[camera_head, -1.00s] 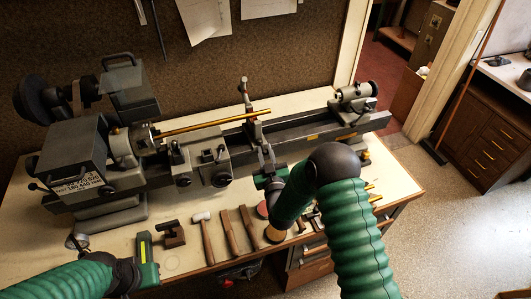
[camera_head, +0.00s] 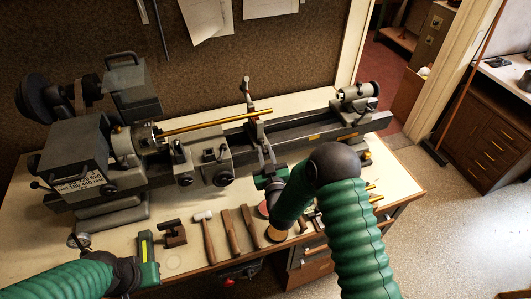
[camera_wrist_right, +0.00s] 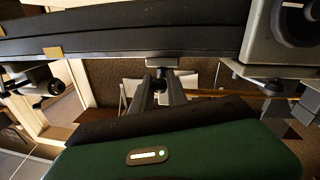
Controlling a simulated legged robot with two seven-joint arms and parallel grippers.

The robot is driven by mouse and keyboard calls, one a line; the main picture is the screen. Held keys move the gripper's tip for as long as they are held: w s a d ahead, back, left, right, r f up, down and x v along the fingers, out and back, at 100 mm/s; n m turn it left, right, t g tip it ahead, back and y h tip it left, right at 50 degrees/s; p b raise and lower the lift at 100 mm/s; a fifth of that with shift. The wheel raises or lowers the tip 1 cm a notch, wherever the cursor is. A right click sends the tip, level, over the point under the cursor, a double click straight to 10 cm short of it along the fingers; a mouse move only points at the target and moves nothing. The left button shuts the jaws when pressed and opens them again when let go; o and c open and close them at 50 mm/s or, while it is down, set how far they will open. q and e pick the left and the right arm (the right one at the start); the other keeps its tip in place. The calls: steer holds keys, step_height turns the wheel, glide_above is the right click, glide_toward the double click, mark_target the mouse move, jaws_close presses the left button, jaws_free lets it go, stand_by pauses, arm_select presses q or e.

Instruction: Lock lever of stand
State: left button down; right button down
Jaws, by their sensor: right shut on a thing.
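The stand (camera_head: 254,116) rises from the middle of the lathe bed, with a brass tube (camera_head: 215,122) resting at it. My right gripper (camera_head: 265,155) reaches up to the front of the bed, just below the stand. In the right wrist view, my right gripper's fingers (camera_wrist_right: 160,92) are closed around a small dark part under the bed, apparently the stand's lever (camera_wrist_right: 160,73). Most of that part is hidden between the fingers. My left gripper (camera_head: 148,260) is at the bench's front left, away from the stand; its fingers are not clear.
The lathe's headstock (camera_head: 75,155) is on the left, the carriage (camera_head: 205,160) left of the stand, and the tailstock (camera_head: 352,97) on the right. Hammers (camera_head: 207,238) and a dark block tool (camera_head: 172,233) lie along the bench front. Round pads lie near my right forearm.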

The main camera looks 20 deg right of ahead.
steer(key=shift+s+f, duration=0.1)
steer(key=shift+f, duration=0.15)
steer(key=c, duration=1.7)
jaws_free()
steer(key=o, duration=0.4)
steer(key=shift+w, duration=0.2)
steer(key=shift+s+r, duration=0.1)
steer(key=s+a+b, duration=0.1)
steer(key=s+b, duration=0.1)
steer(key=s, duration=1.4)
steer(key=shift+s+a+b, duration=0.3)
steer(key=shift+a, duration=0.1)
